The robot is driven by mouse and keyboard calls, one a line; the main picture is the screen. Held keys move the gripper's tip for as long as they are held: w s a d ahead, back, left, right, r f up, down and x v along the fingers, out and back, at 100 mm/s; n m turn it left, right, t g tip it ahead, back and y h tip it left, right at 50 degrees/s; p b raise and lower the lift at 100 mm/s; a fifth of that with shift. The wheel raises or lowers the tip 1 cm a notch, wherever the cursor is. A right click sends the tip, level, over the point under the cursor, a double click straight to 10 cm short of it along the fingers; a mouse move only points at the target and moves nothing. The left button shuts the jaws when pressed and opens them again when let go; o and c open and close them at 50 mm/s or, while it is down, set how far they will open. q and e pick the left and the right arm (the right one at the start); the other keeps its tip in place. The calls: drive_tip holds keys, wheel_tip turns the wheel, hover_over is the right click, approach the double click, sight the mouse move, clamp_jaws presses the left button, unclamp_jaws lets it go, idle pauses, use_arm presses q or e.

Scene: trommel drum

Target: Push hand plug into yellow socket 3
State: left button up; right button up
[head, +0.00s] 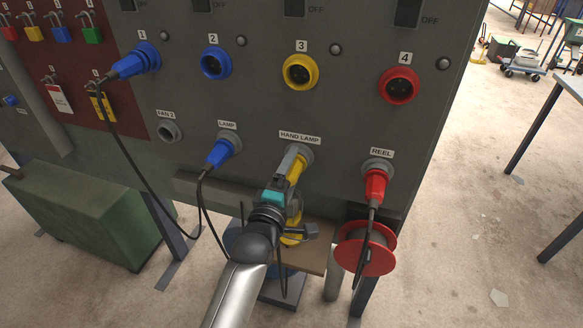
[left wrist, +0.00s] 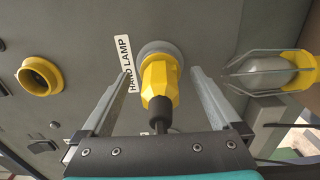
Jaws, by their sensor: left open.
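The yellow hand plug (head: 295,172) sits in the grey holder labelled HAND LAMP on the panel. In the left wrist view the plug (left wrist: 160,82) points into the round grey holder, with its black cable end toward me. My left gripper (head: 298,158) is open, with one finger on each side of the plug and gaps between. Yellow socket 3 (head: 300,72) is empty, straight above the holder in the head view. Its yellow ring (left wrist: 38,76) shows at the left of the left wrist view. My right gripper is not in view.
A blue plug (head: 222,152) sits at LAMP and a red plug (head: 375,185) at REEL. Another blue plug (head: 136,62) is in socket 1. Sockets 2 (head: 215,64) and 4 (head: 399,86) are empty. A caged hand lamp (left wrist: 268,72) is close right of my gripper.

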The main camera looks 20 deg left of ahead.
use_arm(q)
clamp_jaws()
idle(0.7)
drive_tip(key=shift+s, duration=0.1)
drive_tip(key=shift+s+a+p, duration=0.1)
drive_tip(key=shift+s+p, duration=1.45)
drive_tip(key=shift+s, duration=1.35)
drive_tip(key=shift+s+a+p, duration=0.1)
drive_tip(key=shift+s+p, duration=1)
drive_tip(key=shift+s, duration=1.4)
